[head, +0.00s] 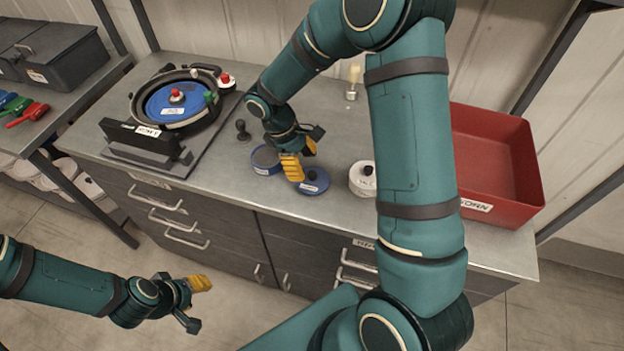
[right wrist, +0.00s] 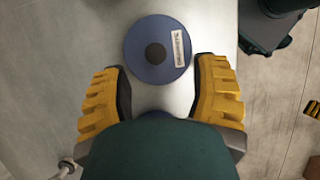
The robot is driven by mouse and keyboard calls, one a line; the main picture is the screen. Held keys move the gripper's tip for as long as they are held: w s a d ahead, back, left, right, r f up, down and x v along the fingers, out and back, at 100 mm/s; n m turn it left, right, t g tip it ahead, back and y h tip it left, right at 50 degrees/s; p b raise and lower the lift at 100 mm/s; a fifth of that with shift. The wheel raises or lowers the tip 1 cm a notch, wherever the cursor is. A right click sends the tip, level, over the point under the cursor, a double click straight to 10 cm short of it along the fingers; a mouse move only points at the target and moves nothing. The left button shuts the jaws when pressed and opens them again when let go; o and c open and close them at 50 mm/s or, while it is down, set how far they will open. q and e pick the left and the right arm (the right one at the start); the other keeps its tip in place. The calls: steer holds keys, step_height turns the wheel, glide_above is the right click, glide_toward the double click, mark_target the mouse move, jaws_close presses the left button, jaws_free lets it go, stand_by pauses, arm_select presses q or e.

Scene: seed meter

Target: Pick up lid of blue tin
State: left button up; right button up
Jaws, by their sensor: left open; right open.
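The blue lid (head: 314,186), round with a dark centre knob and a white label, lies on the bench beside a round blue tin (head: 268,169) whose grey top shows. I cannot tell whether anything is under the lid. In the right wrist view the lid (right wrist: 140,68) lies just ahead of the fingertips, mostly between their lines. My right gripper (head: 302,158) is open and empty, close to the lid and partly in front of the tin. My left gripper (head: 199,303) is open and empty, away from the bench front, over the floor.
A seed meter with a blue disc (head: 180,101) stands on the left of the bench. A white-topped tin (head: 361,180) stands right of the lid. A red bin (head: 500,160) is at the right. A small black knobbed piece (head: 242,130) stands left of the tin.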

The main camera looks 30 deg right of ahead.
mark_target(311, 174)
steer(key=shift+d+x, duration=0.2)
steer(key=shift+x, duration=2.35)
steer(key=shift+o, duration=0.2)
steer(key=shift+w+r, duration=0.1)
steer(key=shift+w, duration=0.05)
jaws_close()
